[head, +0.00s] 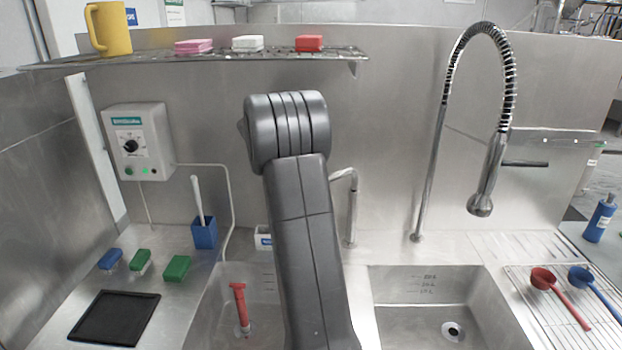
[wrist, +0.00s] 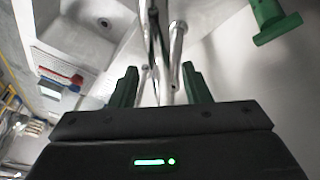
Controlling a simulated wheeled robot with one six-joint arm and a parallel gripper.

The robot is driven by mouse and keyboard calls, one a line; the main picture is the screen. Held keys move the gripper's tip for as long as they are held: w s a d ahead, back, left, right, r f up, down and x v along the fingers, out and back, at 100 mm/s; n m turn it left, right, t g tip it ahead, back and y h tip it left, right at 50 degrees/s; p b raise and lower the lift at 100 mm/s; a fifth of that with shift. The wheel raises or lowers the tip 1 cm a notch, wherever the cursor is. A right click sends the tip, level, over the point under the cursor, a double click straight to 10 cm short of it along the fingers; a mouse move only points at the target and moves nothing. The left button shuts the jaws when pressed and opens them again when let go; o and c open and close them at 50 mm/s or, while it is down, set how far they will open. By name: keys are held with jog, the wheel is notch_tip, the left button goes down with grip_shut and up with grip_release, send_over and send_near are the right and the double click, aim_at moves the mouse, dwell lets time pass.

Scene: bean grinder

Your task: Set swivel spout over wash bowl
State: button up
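The swivel spout (head: 345,180) is a thin bent metal pipe rising from the counter behind the sinks. Its left end is hidden behind my arm in the head view. Left of it is a bowl (head: 205,315) with a red T-shaped piece (head: 239,305) in it; right of it is a bowl (head: 398,315) with an open drain. I cannot tell which is the wash bowl. My gripper (wrist: 160,86) has two green fingers standing apart, with metal pipes (wrist: 175,55) showing in the gap; contact is not clear. My gripper is hidden in the head view.
A tall spring-hose tap (head: 508,90) stands right of the spout. A rack (head: 540,315) with a red scoop (head: 555,292) and a blue scoop (head: 590,285) is at right. A shelf (head: 230,57) crosses above. A green T-shaped piece (wrist: 272,22) is near my gripper.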

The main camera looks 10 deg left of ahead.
jog(key=v, duration=0.7)
jog(key=shift+r+b, duration=0.25)
jog(key=shift+b, duration=0.2)
jog(key=shift+a, duration=0.1)
jog(key=p+x, duration=0.1)
jog(key=x, duration=0.6)
jog(key=shift+f, duration=0.3)
jog(key=shift+d+f, duration=0.1)
jog(key=shift+d, duration=0.1)
jog(key=shift+s+d+n, duration=0.3)
jog(key=shift+s+d, duration=0.05)
jog(key=shift+d, duration=0.05)
jog(key=shift+a, duration=0.25)
jog(key=shift+d, duration=0.1)
jog(key=shift+b, duration=0.3)
